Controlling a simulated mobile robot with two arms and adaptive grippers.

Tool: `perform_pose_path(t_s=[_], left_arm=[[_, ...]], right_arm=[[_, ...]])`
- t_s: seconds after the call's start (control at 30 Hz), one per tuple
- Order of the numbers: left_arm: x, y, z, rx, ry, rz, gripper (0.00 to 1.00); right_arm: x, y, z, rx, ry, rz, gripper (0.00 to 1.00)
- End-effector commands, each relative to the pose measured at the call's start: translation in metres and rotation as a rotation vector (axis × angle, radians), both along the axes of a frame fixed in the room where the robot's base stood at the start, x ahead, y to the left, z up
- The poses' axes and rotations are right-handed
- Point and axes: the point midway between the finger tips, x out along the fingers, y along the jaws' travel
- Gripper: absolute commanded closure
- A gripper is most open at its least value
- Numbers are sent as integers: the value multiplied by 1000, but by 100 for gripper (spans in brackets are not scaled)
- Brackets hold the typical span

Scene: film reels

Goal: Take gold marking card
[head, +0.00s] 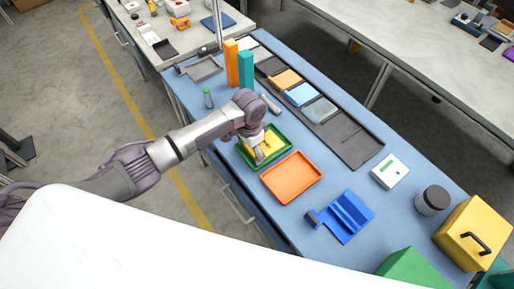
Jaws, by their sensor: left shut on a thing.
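The gold card (271,143) shows as a yellow patch inside a green tray (243,160) on the blue table. My left gripper (260,157) reaches down into this tray, shut on the gold card. The gripper and wrist hide part of the card, so its exact edges and whether it is clear of the tray floor cannot be told. My right gripper is not in view.
An orange tray (292,178) lies beside the green tray. A dark rack (352,143) with coloured cards runs behind. Orange (231,63) and teal (246,70) blocks stand at the far end. A blue fixture (349,214) and yellow box (474,233) are to the right.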

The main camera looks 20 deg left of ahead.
Motion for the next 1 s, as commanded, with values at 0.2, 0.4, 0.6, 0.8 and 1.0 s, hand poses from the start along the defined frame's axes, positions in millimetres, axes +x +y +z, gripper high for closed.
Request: perform_pose_path(t_s=[0.2,0.4,0.6,0.8,1.0], left_arm=[[1,0,7,-2,-2,0,59],[2,-1,35,-3,-5,-2,59],[-14,-38,62,-7,-3,-7,59],[-31,-77,88,-5,-3,-6,59],[-42,-100,105,-3,-2,-2,59]], right_arm=[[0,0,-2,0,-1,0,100],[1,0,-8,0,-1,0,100],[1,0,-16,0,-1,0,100],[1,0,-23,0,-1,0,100],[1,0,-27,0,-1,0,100]])
